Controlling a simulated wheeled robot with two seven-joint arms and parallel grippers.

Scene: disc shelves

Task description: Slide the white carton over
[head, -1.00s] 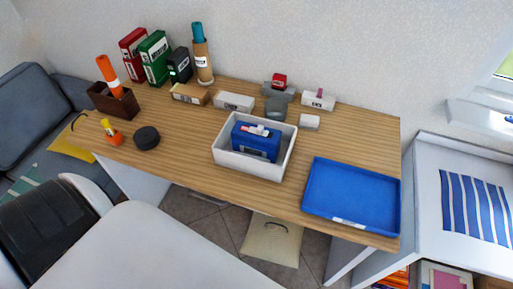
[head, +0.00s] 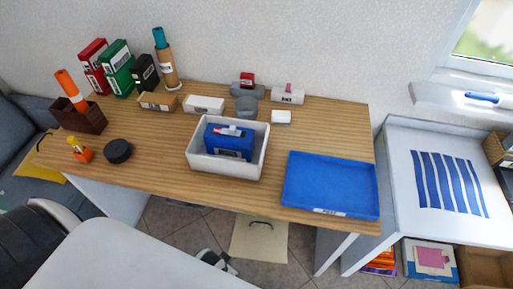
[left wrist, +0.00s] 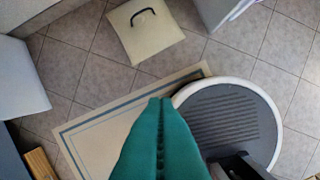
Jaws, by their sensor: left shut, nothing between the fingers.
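Several white cartons stand along the back of the wooden table (head: 330,140). A white carton with a dark label (head: 204,104) lies at the back middle. Another white carton with a pink item on top (head: 288,94) lies further right, and a small white block (head: 281,117) is in front of it. I cannot tell which one the task names. In the left wrist view my left gripper (left wrist: 160,101) has its green fingers shut and empty, above the floor and away from the table. My right gripper is not in view.
A white bin (head: 226,173) holds a blue box (head: 230,143). An empty blue tray (head: 330,185) lies right of it. A grey rounded object (head: 246,106) stands between the cartons. A black disc (head: 118,151) lies at the left. Bare wood lies between disc and bin.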

